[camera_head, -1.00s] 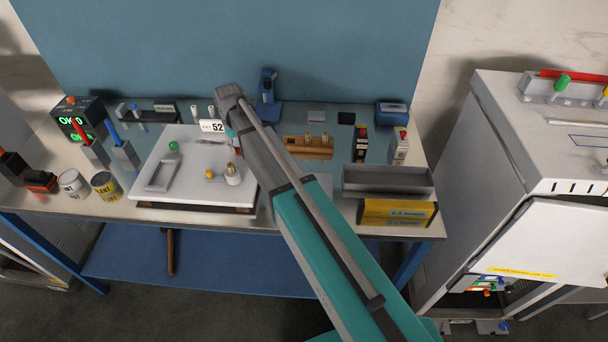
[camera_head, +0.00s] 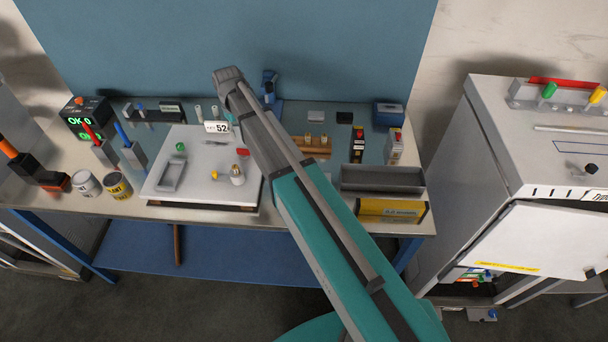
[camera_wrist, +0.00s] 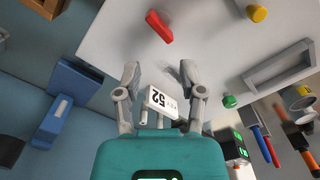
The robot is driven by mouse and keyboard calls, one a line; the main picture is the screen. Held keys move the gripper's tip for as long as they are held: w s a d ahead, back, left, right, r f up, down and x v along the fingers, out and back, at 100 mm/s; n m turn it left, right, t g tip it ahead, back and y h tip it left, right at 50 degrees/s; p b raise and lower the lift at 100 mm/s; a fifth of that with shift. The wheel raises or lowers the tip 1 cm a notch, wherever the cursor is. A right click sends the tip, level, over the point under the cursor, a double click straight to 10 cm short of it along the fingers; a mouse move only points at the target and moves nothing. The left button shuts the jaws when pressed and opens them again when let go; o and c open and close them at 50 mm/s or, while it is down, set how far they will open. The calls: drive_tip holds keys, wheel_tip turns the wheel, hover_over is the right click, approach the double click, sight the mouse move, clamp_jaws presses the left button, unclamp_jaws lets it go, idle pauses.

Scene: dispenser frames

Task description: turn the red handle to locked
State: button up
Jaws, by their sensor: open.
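The red handle (camera_wrist: 158,26) lies on the white panel (camera_wrist: 110,35) in the wrist view, ahead of my fingertips and a little left of the middle. In the head view the red handle (camera_head: 243,152) shows at the right edge of the panel, close beside my arm. Which setting it points to cannot be read. My gripper (camera_wrist: 160,72) is open and empty, its two fingers apart from the handle.
A white card marked 52 (camera_wrist: 160,101) shows between my fingers. On the panel are a yellow knob (camera_wrist: 257,13), a green knob (camera_wrist: 230,101) and a grey rectangular frame (camera_wrist: 280,67). A grey tray (camera_head: 382,180) stands right of my arm. A cabinet (camera_head: 430,190) stands farther right.

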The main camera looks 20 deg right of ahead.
drive_tip(key=shift+r+p, duration=2.1)
drive_tip(key=shift+r, duration=0.3)
drive_tip(key=s+d+f+m+b, duration=0.2)
drive_tip(key=s+d+f+b, duration=0.2)
drive_tip(key=s+d, duration=0.3)
drive_tip(key=s+d+f+m+b, duration=0.3)
drive_tip(key=s+d, duration=0.5)
drive_tip(key=s, duration=0.8)
drive_tip(key=shift+d+f+b, duration=0.15)
drive_tip(key=shift+f+b, duration=0.55)
drive_tip(key=shift+s, duration=0.1)
